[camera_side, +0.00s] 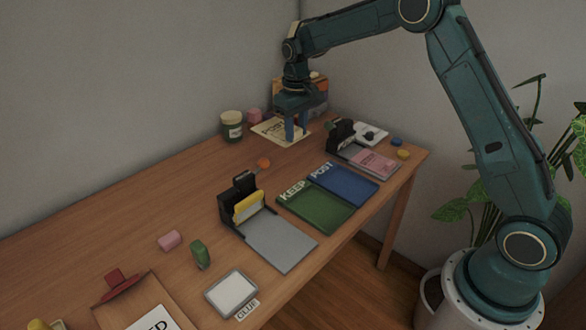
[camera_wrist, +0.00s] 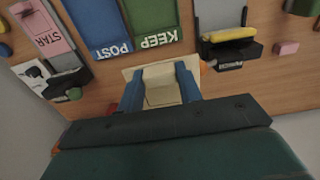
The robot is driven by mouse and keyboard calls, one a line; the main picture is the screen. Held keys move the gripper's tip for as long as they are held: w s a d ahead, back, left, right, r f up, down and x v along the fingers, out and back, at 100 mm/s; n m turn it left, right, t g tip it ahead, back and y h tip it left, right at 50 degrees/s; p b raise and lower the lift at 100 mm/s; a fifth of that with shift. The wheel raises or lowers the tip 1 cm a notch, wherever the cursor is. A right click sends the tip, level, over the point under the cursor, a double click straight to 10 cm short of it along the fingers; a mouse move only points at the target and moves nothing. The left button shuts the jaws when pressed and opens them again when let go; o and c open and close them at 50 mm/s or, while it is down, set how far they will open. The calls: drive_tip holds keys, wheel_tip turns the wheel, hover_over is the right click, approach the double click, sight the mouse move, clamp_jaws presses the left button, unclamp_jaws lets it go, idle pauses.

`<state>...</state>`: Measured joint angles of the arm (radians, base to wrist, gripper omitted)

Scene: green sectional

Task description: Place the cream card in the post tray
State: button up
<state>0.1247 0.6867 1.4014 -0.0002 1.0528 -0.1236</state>
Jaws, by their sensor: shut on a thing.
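The cream card (camera_side: 268,128) is at the far end of the table, below my gripper (camera_side: 295,128), with dark lettering on it. In the wrist view, my gripper (camera_wrist: 160,90) has its blue fingers shut on a cream raised part of the card (camera_wrist: 159,74). I cannot tell whether the card touches the table. The post tray (camera_side: 343,184) is the blue tray marked POST, apart from the card. It also shows at the upper left of the wrist view (camera_wrist: 97,22).
The green KEEP tray (camera_side: 314,209) adjoins the post tray. A black holder with a yellow item (camera_side: 248,205) stands by a grey board (camera_side: 281,241). A green jar (camera_side: 231,126) and a pink block (camera_side: 254,115) stand near the card. A pink STAR card (camera_side: 375,163) lies to the right.

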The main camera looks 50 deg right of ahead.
drive_tip(key=s+d, duration=0.6)
drive_tip(key=d, duration=0.2)
hover_over(363, 195)
wheel_tip(363, 195, down, 16)
drive_tip(key=shift+w+f, duration=0.15)
drive_tip(key=shift+f, duration=0.1)
drive_tip(key=shift+f, duration=1.85)
drive_tip(key=shift+f, duration=0.2)
drive_tip(key=o, duration=1)
drive_tip(key=shift+r, duration=0.15)
